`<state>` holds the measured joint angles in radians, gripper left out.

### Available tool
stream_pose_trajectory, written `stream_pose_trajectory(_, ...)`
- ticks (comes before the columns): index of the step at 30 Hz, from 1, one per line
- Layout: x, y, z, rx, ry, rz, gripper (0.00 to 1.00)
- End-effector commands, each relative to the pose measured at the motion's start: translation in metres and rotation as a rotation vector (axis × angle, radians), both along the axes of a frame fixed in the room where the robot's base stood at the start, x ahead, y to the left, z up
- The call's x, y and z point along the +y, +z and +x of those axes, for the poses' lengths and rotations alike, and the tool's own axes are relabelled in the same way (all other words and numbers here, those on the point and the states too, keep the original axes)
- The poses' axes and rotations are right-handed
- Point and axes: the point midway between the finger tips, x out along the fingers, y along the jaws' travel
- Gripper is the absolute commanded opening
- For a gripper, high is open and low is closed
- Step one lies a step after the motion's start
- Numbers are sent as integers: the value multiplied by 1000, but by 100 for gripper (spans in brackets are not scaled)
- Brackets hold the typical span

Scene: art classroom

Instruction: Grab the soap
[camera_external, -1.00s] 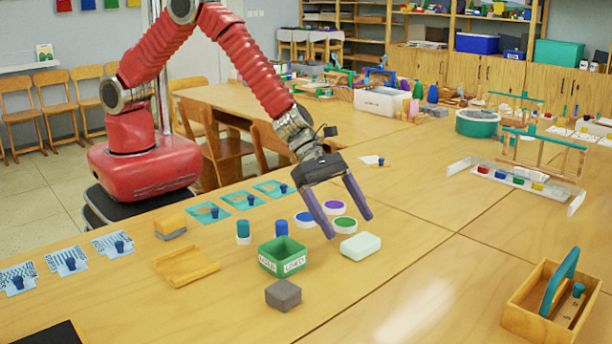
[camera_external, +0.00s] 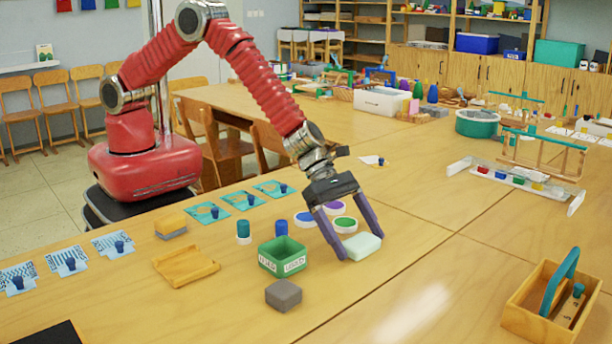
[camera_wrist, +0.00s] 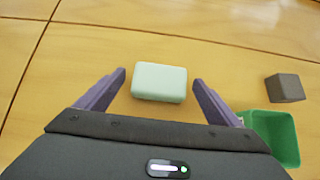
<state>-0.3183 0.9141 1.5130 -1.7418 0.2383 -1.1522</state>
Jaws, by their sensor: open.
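The soap, a pale mint-green rounded block (camera_external: 362,246), lies on the wooden table. In the wrist view the soap (camera_wrist: 160,82) lies between and just ahead of the two purple fingertips, with a gap on each side. My gripper (camera_external: 361,246) is open and low over the table, pointing down, its fingers to either side of the soap in the external view. The gripper (camera_wrist: 158,80) holds nothing. Whether the fingertips touch the table cannot be told.
A green box (camera_external: 283,257) and a grey block (camera_external: 283,295) stand left of the soap. Round paint pots, including a green one (camera_external: 345,225), sit just behind it. A wooden caddy (camera_external: 550,305) stands at the right front. The table right of the soap is clear.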

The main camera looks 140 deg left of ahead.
Motion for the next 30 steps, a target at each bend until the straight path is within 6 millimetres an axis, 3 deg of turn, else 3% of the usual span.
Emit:
stream_pose_trajectory(11, 0, 0, 0, 0, 1, -1, 88)
stream_pose_trajectory(30, 0, 0, 0, 0, 1, -1, 43)
